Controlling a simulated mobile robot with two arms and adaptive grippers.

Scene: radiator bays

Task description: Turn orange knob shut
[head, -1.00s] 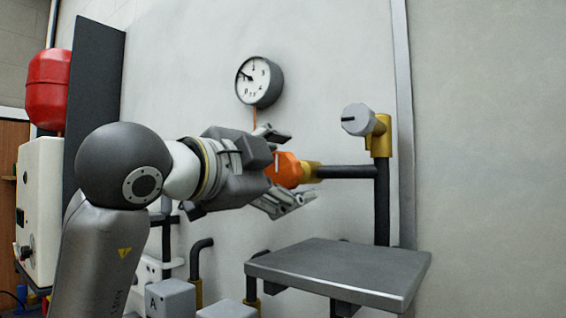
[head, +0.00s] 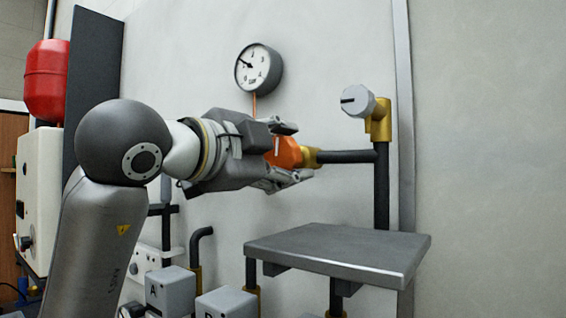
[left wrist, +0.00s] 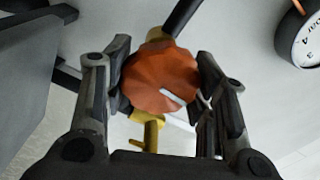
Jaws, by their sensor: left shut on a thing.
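The orange knob (head: 286,152) sits on a brass valve (head: 310,157) at the end of a dark horizontal pipe. My left gripper (head: 287,154) reaches it from the left in the head view, with one finger above and one below the knob. In the left wrist view the orange knob (left wrist: 161,78) lies between the two fingers of my left gripper (left wrist: 163,85), which is shut on it. A white mark on the knob's face runs slantwise there. My right gripper is not in view.
A round gauge (head: 259,68) hangs on the wall above my left gripper. A grey knob (head: 357,101) sits on another brass valve to the right. A grey shelf (head: 338,250) juts out below. Grey boxes (head: 171,291) stand lower left.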

